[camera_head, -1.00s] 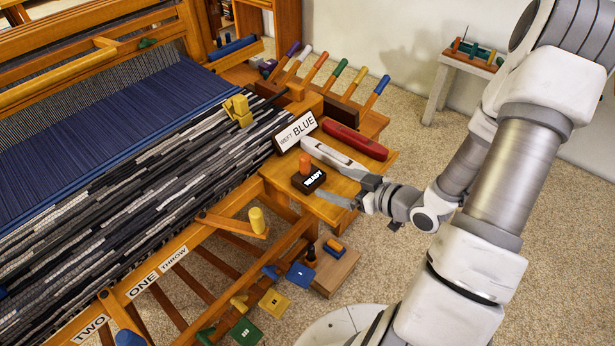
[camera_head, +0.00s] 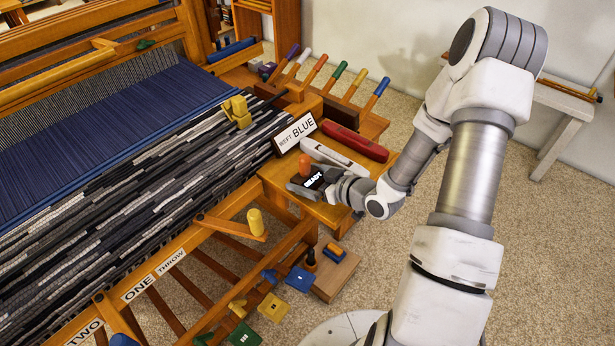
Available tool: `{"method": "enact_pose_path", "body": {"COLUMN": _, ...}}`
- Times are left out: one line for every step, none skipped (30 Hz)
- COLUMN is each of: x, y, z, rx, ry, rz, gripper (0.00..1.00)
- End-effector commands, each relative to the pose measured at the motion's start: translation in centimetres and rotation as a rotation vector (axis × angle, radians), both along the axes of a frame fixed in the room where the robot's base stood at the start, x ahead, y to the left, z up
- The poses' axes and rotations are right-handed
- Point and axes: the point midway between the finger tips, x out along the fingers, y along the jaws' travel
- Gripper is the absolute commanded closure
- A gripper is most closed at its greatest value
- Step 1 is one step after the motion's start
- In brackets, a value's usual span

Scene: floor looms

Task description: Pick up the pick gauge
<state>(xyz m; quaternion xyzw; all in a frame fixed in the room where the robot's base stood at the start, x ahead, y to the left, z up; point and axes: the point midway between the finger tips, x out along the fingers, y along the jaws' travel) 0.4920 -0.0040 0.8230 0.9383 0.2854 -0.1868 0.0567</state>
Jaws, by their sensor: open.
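I cannot clearly make out the pick gauge; my gripper may hide it. My gripper (camera_head: 330,189) is open, low over the front of the wooden side bench (camera_head: 277,174), right beside the black block marked READY (camera_head: 313,181) with its orange knob (camera_head: 305,164). A flat grey strip (camera_head: 302,191) shows at the near side of that block; I cannot tell whether it is a finger of mine or the gauge. Whether my gripper touches anything is hidden.
Several coloured handles (camera_head: 340,77) rise at the back. The loom's woven cloth (camera_head: 140,185) fills the left.

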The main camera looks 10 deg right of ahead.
Motion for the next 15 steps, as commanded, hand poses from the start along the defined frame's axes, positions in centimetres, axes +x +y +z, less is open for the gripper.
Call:
{"method": "enact_pose_path", "body": {"x": -0.01, "y": -0.02, "z": 0.02, "rx": 0.0, "ry": 0.0, "rz": 0.0, "gripper": 0.0}}
{"method": "enact_pose_path", "body": {"x": -0.01, "y": -0.02, "z": 0.02, "rx": 0.0, "ry": 0.0, "rz": 0.0, "gripper": 0.02}}
{"method": "enact_pose_path", "body": {"x": -0.02, "y": -0.03, "z": 0.02, "rx": 0.0, "ry": 0.0, "rz": 0.0, "gripper": 0.09}}
{"method": "enact_pose_path", "body": {"x": -0.02, "y": -0.03, "z": 0.02, "rx": 0.0, "ry": 0.0, "rz": 0.0, "gripper": 0.14}}
{"method": "enact_pose_path", "body": {"x": -0.02, "y": -0.04, "z": 0.02, "rx": 0.0, "ry": 0.0, "rz": 0.0, "gripper": 0.2}}
{"method": "enact_pose_path", "body": {"x": -0.02, "y": -0.04, "z": 0.03, "rx": 0.0, "ry": 0.0, "rz": 0.0, "gripper": 0.27}}
{"method": "enact_pose_path", "body": {"x": -0.02, "y": -0.04, "z": 0.03, "rx": 0.0, "ry": 0.0, "rz": 0.0, "gripper": 0.32}}
{"method": "enact_pose_path", "body": {"x": -0.02, "y": -0.04, "z": 0.04, "rx": 0.0, "ry": 0.0, "rz": 0.0, "gripper": 0.38}}
{"method": "enact_pose_path", "body": {"x": -0.03, "y": -0.04, "z": 0.04, "rx": 0.0, "ry": 0.0, "rz": 0.0, "gripper": 0.45}}
{"method": "enact_pose_path", "body": {"x": -0.03, "y": -0.04, "z": 0.04, "rx": 0.0, "ry": 0.0, "rz": 0.0, "gripper": 0.5}}
{"method": "enact_pose_path", "body": {"x": -0.03, "y": -0.04, "z": 0.04, "rx": 0.0, "ry": 0.0, "rz": 0.0, "gripper": 0.56}}
{"method": "enact_pose_path", "body": {"x": -0.02, "y": -0.05, "z": 0.04, "rx": 0.0, "ry": 0.0, "rz": 0.0, "gripper": 0.63}}
{"method": "enact_pose_path", "body": {"x": -0.02, "y": -0.05, "z": 0.04, "rx": 0.0, "ry": 0.0, "rz": 0.0, "gripper": 0.67}}
{"method": "enact_pose_path", "body": {"x": -0.01, "y": -0.05, "z": 0.07, "rx": 0.0, "ry": -0.001, "rz": 0.0, "gripper": 0.68}}
{"method": "enact_pose_path", "body": {"x": -0.01, "y": -0.05, "z": 0.07, "rx": 0.0, "ry": -0.001, "rz": 0.0, "gripper": 0.68}}
